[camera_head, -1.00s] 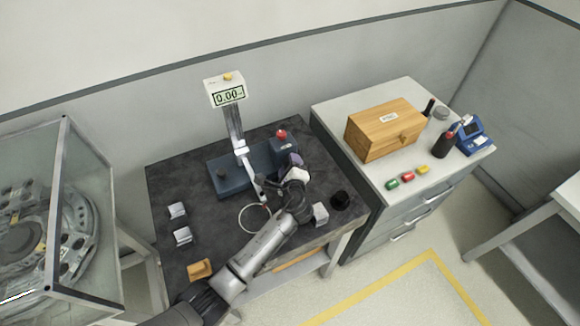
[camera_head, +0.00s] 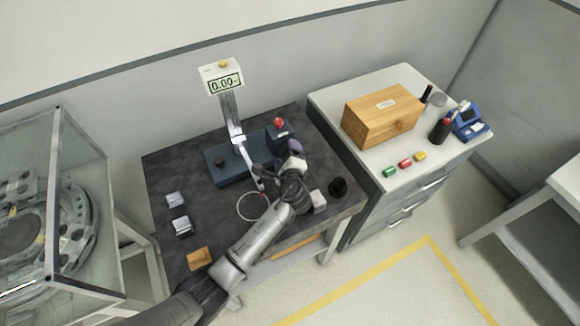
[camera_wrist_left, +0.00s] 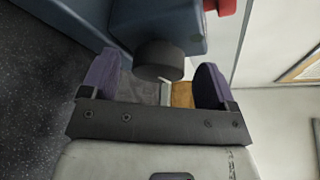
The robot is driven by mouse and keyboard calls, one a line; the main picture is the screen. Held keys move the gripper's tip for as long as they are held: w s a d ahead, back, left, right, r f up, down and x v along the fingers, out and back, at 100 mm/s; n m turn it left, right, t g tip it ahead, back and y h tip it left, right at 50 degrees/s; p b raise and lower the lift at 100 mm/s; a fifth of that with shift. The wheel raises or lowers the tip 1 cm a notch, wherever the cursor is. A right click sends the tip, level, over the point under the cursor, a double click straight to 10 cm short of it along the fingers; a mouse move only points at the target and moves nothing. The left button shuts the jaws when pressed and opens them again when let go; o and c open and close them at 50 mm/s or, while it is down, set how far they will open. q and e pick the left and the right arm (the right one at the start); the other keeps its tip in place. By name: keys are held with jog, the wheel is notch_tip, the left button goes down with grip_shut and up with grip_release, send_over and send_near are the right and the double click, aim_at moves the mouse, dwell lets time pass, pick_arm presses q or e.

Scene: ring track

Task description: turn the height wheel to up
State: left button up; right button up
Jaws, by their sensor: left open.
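The measuring device has a blue base (camera_head: 232,172), a slanted column and a display reading 0.00 (camera_head: 226,84). A blue block (camera_head: 279,136) with a red knob (camera_head: 278,121) stands at its right end. In the left wrist view, a round black wheel (camera_wrist_left: 158,60) sticks out of the blue block (camera_wrist_left: 155,22). My left gripper (camera_wrist_left: 156,80) is open, its purple fingers either side of the wheel with visible gaps. In the head view the left gripper (camera_head: 294,148) is beside the block and hides the wheel. My right gripper is not in view.
A cabinet with a wooden box (camera_head: 380,118) stands to the right. A glass case (camera_head: 85,150) is at the left.

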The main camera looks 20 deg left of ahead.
pick_arm(q)
jog(key=p+v, duration=0.1)
jog(key=v, duration=1.2)
jog(key=shift+d, duration=0.1)
jog(key=shift+c, duration=0.4)
